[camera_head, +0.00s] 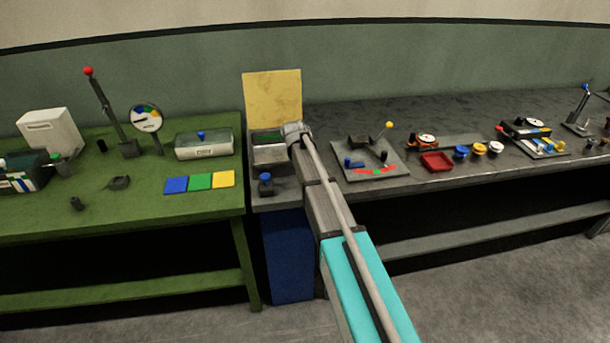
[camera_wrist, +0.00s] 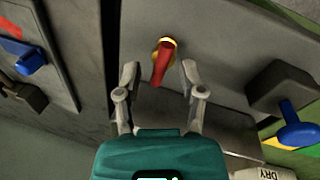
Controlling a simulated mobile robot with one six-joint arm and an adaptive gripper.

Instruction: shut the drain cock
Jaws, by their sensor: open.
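In the wrist view a short red lever (camera_wrist: 164,66) on a round yellow boss sits on a grey surface; it looks like the drain cock. The lever points down the picture, tilted slightly left. My gripper (camera_wrist: 160,72) is open, with one finger on each side of the lever and a visible gap on both sides. I cannot tell how far the fingertips are above the surface. In the head view my arm crosses this part of the bench and hides the red lever and my gripper.
A dark block with a blue lever (camera_wrist: 298,130) stands to the right in the wrist view. A plate with another blue lever (camera_wrist: 31,62) lies to the left. In the head view a grey basin (camera_head: 270,152) is beside my arm, and a green table (camera_head: 100,215) stands left.

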